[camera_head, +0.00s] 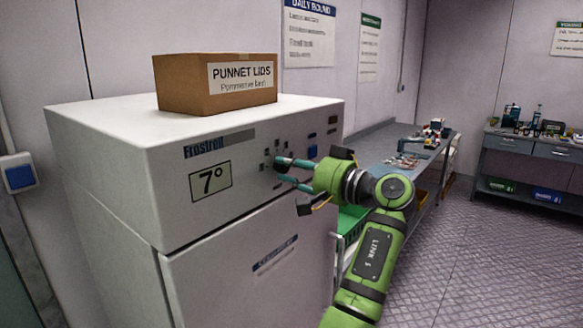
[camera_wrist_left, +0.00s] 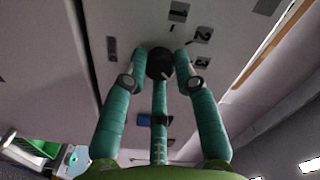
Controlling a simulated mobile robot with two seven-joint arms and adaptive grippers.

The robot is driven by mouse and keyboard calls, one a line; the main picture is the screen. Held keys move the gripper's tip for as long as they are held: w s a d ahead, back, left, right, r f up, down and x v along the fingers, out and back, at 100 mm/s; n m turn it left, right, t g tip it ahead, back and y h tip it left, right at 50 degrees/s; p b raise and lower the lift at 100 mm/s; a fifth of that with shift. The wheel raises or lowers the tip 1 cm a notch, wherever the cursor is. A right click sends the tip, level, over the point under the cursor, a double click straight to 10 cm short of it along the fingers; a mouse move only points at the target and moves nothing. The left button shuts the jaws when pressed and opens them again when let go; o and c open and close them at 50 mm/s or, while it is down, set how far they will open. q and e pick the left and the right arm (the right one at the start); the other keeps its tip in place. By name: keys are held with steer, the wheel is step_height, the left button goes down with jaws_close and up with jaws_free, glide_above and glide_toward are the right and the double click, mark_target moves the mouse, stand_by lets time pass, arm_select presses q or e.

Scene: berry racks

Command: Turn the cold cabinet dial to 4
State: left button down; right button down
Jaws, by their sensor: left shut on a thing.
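The white cold cabinet (camera_head: 110,165) stands on the left in the head view, with a display (camera_head: 210,182) reading 7°. My left gripper (camera_head: 284,170) reaches its front panel, its teal fingers at the control area. In the left wrist view the round black dial (camera_wrist_left: 160,64) sits between the fingertips of my left gripper (camera_wrist_left: 160,68), which is shut on it. Small marks ring the dial; a 2 (camera_wrist_left: 203,35) reads near its upper right. A pale mark shows on the dial, but its setting is too small to read. My right gripper is out of view.
A cardboard box (camera_head: 182,86) labelled PUNNET LIDS rests on top of the cabinet. A grey bench (camera_head: 385,143) with small items stands behind my arm, with a green crate (camera_head: 350,222) below. Another workbench (camera_head: 535,147) is at the far right. The floor between is clear.

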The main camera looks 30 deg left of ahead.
arm_select(q)
steer(key=shift+r, duration=0.4)
steer(key=c, duration=1)
jaws_free()
steer(key=shift+f, duration=0.2)
steer(key=d, duration=0.8)
steer(key=s+d, duration=0.1)
steer(key=d, duration=0.3)
